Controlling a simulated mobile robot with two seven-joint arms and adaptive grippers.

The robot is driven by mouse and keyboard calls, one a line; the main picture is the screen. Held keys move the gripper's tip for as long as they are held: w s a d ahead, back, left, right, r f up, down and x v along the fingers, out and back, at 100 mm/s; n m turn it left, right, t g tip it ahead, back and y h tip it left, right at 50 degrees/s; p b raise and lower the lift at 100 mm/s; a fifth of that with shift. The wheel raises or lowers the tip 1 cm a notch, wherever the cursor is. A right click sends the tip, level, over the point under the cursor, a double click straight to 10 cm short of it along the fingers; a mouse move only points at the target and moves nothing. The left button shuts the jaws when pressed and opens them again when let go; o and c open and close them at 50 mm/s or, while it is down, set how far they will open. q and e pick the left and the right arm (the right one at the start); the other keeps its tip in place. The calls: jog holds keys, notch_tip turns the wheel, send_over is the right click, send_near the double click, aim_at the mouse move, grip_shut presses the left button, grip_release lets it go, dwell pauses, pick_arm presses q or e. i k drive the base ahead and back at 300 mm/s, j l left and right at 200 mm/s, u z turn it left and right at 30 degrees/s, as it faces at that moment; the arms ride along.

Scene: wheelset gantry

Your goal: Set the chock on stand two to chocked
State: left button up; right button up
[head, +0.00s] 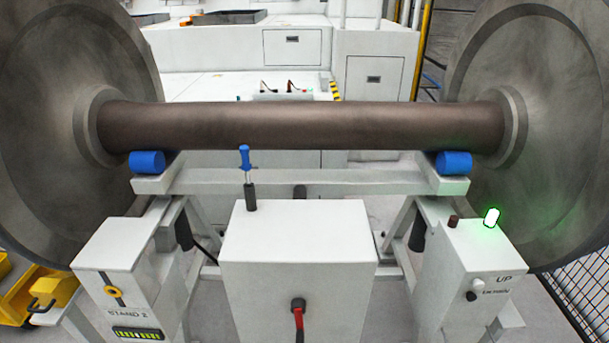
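A wheelset with a brown axle (300,125) rests over a white stand with a crossbeam (300,182). Blue pads, left (147,162) and right (454,163), sit under the axle. The left box (115,250) is labelled "STAND 2" and carries a yellow-ringed dark knob (113,293) and a lit bar display (139,333). A blue-handled lever (245,160) stands upright on the middle white box (300,245). A red-handled part (298,315) is on that box's front. No part is marked as the chock, and its state cannot be told. Neither gripper is in view.
The right box (470,255) has a glowing green lamp (491,217), a dark red button and knobs near "UP". Large wheels, left (60,130) and right (545,120), flank the stand. A yellow object with a black handle (45,295) is at lower left; mesh fence (580,300) at lower right.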

aim_at(55, 291)
jog(key=u, duration=1.75)
jog(key=i+u, duration=0.15)
jog(key=u, duration=0.2)
jog(key=i+u, duration=0.15)
jog(key=u, duration=0.25)
jog(key=i+l+u, duration=0.1)
jog(key=u, duration=0.25)
